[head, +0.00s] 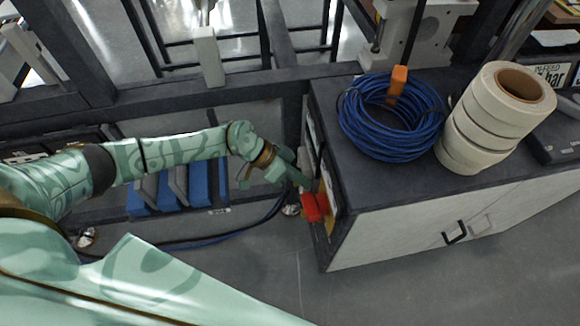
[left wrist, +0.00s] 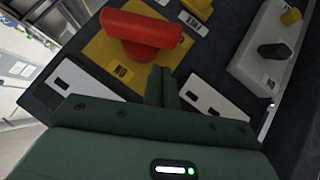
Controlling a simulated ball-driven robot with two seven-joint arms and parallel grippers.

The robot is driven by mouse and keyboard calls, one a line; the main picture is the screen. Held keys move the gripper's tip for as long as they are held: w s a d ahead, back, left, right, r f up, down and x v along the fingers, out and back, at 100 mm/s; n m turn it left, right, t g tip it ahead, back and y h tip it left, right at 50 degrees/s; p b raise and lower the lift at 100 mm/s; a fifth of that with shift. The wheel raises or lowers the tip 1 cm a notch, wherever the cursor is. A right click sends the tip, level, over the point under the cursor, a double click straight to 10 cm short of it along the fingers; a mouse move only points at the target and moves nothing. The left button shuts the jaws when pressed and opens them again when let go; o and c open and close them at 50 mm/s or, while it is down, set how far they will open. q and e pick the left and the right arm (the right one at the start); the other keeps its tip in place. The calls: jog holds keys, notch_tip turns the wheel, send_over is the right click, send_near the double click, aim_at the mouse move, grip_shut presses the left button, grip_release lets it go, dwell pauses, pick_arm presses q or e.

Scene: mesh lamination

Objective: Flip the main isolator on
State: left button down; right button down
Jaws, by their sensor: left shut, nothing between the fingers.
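The main isolator is a red rotary handle (head: 315,206) on a yellow plate, on the left side face of the dark cabinet. In the left wrist view the red handle (left wrist: 142,32) lies across the yellow plate (left wrist: 98,47), at the top of the picture. My left gripper (head: 304,183) is at this face, right beside the handle. In the left wrist view its fingers (left wrist: 160,76) are shut together with nothing between them, just below the handle. I cannot tell whether the fingertips touch it. My right gripper is not in view.
A coil of blue cable (head: 392,148) and a stack of white rolls (head: 497,118) stand on the cabinet top (head: 335,97). A grey box with a black knob (left wrist: 272,50) is beside the isolator panel. Blue bins (head: 197,182) stand behind my left arm. Cables run along the floor.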

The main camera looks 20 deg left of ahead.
pick_arm(q)
jog(key=shift+s+d+f+b, duration=0.15)
jog(key=shift+s+f+b, duration=0.1)
jog(key=shift+f, duration=0.35)
jog(key=shift+s+d+f+b, duration=0.1)
jog(key=shift+s+f+b, duration=0.15)
jog(key=shift+f, duration=0.3)
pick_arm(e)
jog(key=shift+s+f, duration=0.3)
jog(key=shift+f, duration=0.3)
